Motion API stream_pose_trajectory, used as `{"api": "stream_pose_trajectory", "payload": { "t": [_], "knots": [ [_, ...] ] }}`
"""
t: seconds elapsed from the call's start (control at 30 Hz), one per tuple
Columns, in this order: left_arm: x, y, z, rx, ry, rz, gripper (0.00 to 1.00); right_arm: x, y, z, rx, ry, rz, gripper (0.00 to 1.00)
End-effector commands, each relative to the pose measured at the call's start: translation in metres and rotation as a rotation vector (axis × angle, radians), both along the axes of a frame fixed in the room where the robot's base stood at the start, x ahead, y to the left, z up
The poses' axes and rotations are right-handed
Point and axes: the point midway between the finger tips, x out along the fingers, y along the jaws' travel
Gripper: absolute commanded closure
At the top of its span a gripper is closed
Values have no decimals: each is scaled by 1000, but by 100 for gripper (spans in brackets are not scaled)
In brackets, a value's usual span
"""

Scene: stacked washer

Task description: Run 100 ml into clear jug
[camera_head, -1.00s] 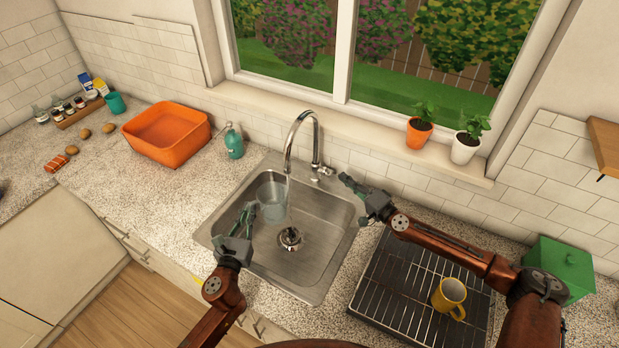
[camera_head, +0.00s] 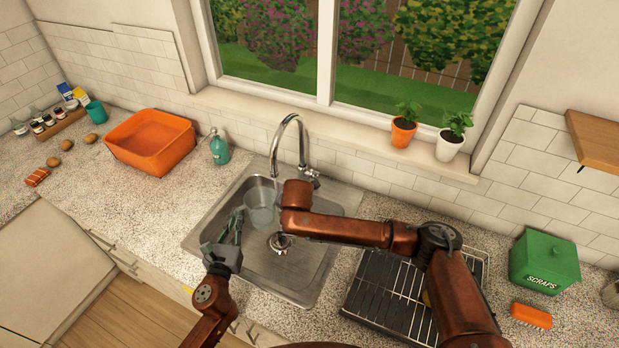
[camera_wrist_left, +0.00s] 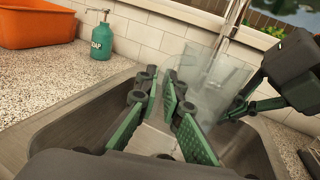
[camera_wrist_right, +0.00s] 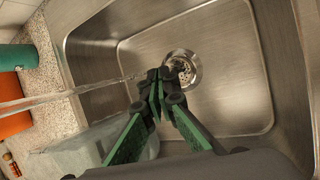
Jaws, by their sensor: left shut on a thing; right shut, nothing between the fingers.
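The clear jug (camera_head: 262,205) is in the left part of the sink under the tap (camera_head: 290,122); it also shows in the left wrist view (camera_wrist_left: 215,85). My left gripper (camera_head: 237,222) is shut on the jug at its near left side. A thin clear streak like running water (camera_wrist_right: 75,92) crosses the right wrist view. The jug's water level and marks are not readable. My right gripper (camera_wrist_right: 160,88) is shut and empty, low over the sink near the jug and drain. In the head view my right arm hides it. The tap's lever (camera_head: 313,174) is right of the spout.
The sink (camera_head: 310,272) has an open drain (camera_wrist_right: 182,68). A soap bottle (camera_head: 219,148) and orange tub (camera_head: 150,142) stand left. A drying rack (camera_head: 375,305), green scraps bin (camera_head: 545,262) and orange brush (camera_head: 531,316) are right. Potted plants (camera_head: 403,132) line the sill.

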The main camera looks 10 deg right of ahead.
Motion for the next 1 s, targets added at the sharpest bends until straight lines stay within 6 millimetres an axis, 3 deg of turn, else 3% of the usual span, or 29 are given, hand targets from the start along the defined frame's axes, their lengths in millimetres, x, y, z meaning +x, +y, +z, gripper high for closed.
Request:
{"api": "stream_pose_trajectory", "payload": {
  "t": [0.2,0.33,0.47,0.67,1.0],
  "knots": [
    [0,0,1,0,-2,0,100,3,-17,56,-419,-142,109,100],
    [0,0,1,0,-2,0,100,0,-25,83,-570,-182,122,100],
    [0,0,1,0,-2,0,100,-3,-29,95,-641,-197,123,100],
    [0,0,1,0,-2,0,100,9,-39,86,-659,-197,120,100],
    [0,0,1,-1,-2,0,100,54,-66,41,-658,-196,120,100]
  ]
}}
